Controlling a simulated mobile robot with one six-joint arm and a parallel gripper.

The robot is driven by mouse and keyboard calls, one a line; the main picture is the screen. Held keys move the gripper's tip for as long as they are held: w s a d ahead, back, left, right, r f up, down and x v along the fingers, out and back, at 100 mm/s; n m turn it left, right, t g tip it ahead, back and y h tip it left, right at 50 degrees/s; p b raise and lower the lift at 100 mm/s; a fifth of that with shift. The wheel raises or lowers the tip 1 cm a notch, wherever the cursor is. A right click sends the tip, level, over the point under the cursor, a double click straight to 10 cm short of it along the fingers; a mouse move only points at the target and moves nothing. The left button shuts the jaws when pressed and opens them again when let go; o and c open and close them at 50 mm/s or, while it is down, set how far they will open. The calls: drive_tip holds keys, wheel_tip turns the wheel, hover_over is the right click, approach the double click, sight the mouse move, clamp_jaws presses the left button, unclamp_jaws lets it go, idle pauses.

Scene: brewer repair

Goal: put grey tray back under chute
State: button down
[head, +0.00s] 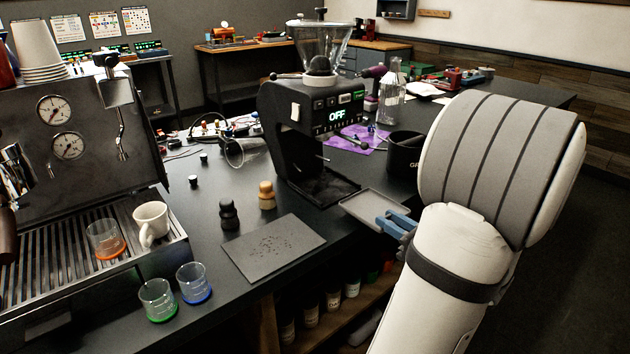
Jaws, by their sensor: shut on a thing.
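The grey tray (366,204) is a shallow square tray, held roughly level at the front edge of the counter. My gripper (389,222) is shut on the tray's near right side with its blue fingers. The tray is just in front and to the right of the black grinder (290,130), whose display reads OFF. The grinder's dark base (325,187) under the chute is bare where visible. The chute itself is hard to make out in the shadow. I cannot tell whether the tray touches the counter or hangs just above it.
A black bin (403,152) stands right of the grinder, close behind the tray. A dark mat (274,247), two tampers (266,195) and two glasses (194,283) are to the left. The espresso machine (80,150) fills the far left. Bottles (333,298) stand on the shelf below.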

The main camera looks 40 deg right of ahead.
drive_tip(key=w, duration=0.5)
drive_tip(key=w+a, duration=0.1)
drive_tip(key=w, duration=0.9)
drive_tip(key=shift+w+a+r, duration=0.1)
drive_tip(key=shift+w+a, duration=0.05)
drive_tip(key=shift+w, duration=0.15)
drive_tip(key=w, duration=0.2)
drive_tip(key=shift+w+a, duration=0.15)
drive_tip(key=shift+w, duration=0.2)
drive_tip(key=shift+f, duration=0.75)
drive_tip(key=shift+f, duration=0.1)
drive_tip(key=c, duration=1.3)
unclamp_jaws()
drive_tip(key=shift+o, duration=0.2)
